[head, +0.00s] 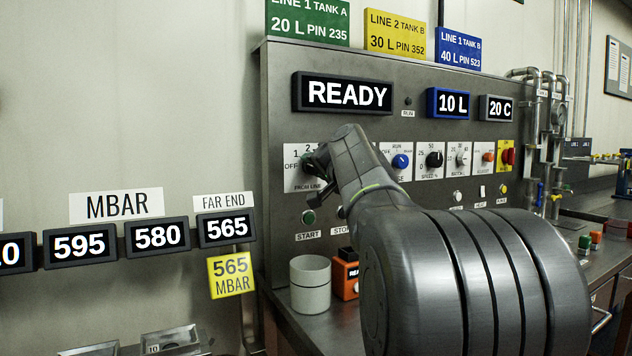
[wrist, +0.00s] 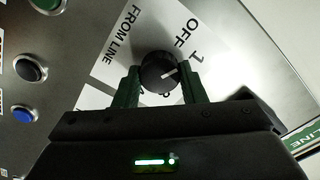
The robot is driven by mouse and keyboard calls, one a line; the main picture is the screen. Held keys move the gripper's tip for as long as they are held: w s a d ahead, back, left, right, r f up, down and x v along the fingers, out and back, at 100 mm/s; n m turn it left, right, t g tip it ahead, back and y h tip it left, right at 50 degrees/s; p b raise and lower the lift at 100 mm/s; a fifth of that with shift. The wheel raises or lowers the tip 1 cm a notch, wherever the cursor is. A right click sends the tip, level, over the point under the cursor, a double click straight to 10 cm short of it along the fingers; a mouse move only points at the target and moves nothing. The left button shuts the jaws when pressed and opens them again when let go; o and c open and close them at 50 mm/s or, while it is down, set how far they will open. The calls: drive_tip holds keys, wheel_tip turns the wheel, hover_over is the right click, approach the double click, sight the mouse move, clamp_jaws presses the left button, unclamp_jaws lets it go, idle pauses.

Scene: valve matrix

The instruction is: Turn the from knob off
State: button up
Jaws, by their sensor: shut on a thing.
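The FROM LINE knob (wrist: 158,70) is a black round knob on a white plate (wrist: 122,45) marked OFF, 1 and further numbers. Its white pointer line aims roughly at the 1, away from OFF. My gripper (wrist: 158,76) has its two green fingers on either side of the knob and is shut on it. In the head view my gripper (head: 322,163) covers most of the knob and part of the FROM LINE plate (head: 293,178) at the panel's left end.
A READY display (head: 345,95) is above the knob. The green START button (head: 309,217) is below it, and a pale cup (head: 310,284) stands on the ledge. A blue knob (head: 400,161) and other knobs lie to the right. Open air lies left of the panel.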

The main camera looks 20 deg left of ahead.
drive_tip(key=shift+f+n+b, duration=0.15)
drive_tip(key=shift+n+b, duration=1.65)
drive_tip(key=shift+n, duration=0.5)
drive_tip(key=o, duration=1)
drive_tip(key=shift+s, duration=0.1)
drive_tip(key=v, duration=1.3)
drive_tip(key=shift+s+d, duration=0.2)
drive_tip(key=shift+d, duration=0.05)
